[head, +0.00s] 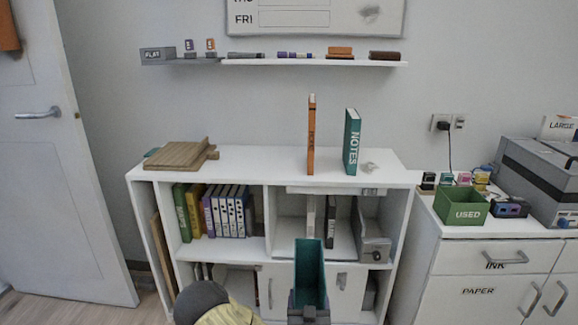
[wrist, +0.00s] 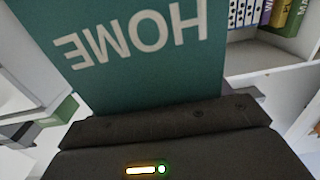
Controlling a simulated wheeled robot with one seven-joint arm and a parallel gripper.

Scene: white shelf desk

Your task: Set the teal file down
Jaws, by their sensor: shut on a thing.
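The teal file (head: 310,268) is in my gripper (head: 309,304), in front of the white shelf unit at the lower middle of the head view. In the wrist view the teal file (wrist: 150,60) fills the upper middle, with HOME in white letters turned over. The dark gripper (wrist: 170,128) is shut on its near end; the fingertips themselves are hard to make out. The file appears apart from the shelf. A teal NOTES book (head: 352,142) stands upright on the unit's top, right of a thin orange book (head: 311,135).
The white shelf unit (head: 240,160) has a wooden board (head: 178,154) on its top left and clear top between board and orange book. Several binders (head: 225,212) fill its left compartment; a grey box (head: 373,245) sits at right. A green USED bin (head: 462,208) stands on the right cabinet.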

